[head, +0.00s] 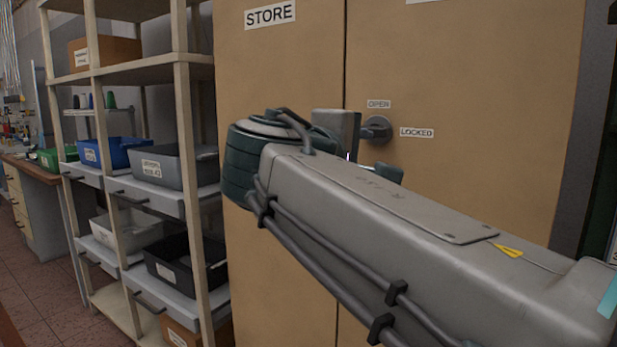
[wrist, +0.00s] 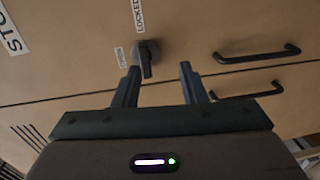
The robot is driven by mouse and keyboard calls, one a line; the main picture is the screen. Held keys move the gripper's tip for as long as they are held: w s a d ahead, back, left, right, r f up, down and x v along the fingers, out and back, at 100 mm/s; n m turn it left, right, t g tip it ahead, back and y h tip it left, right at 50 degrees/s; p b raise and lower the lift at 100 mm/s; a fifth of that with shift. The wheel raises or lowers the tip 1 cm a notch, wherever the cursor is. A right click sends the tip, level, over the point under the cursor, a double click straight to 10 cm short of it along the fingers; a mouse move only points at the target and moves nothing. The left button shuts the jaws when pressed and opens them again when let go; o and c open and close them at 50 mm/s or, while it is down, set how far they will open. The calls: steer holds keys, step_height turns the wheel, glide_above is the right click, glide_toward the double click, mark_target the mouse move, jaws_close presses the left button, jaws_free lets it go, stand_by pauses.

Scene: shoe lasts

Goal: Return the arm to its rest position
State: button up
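My gripper (wrist: 159,67) shows in the wrist view with its two dark fingers spread apart and nothing between them that it grips. It faces the tan STORE cabinet (head: 460,60). The dark round knob (wrist: 147,58) on the cabinet door appears just beyond the fingertips, apart from them as far as I can see. In the head view the knob (head: 377,128) sits below the OPEN label and left of the LOCKED label, its bar roughly level. My grey arm (head: 400,210) stretches across the cabinet front and hides most of the gripper.
Two black bar handles (wrist: 258,55) sit on the cabinet doors in the wrist view. A shelf rack (head: 181,110) with a blue bin (head: 118,153), a grey bin (head: 172,168) and a black bin (head: 180,265) stands left of the cabinet. Floor (head: 40,290) shows at lower left.

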steer(key=s+d+f+m+g+y+p, duration=0.1)
steer(key=d+f+m+g+y+p, duration=0.1)
steer(key=d+f+g+p, duration=0.4)
steer(key=s+a+f+m+g+y+p, duration=0.1)
steer(key=s+f+m+g+y+p, duration=0.4)
steer(key=s+p, duration=0.9)
step_height(320, 180, down, 4)
steer(key=m+y+p, duration=0.3)
steer(key=shift+m+p, duration=0.3)
steer(key=shift+a, duration=0.1)
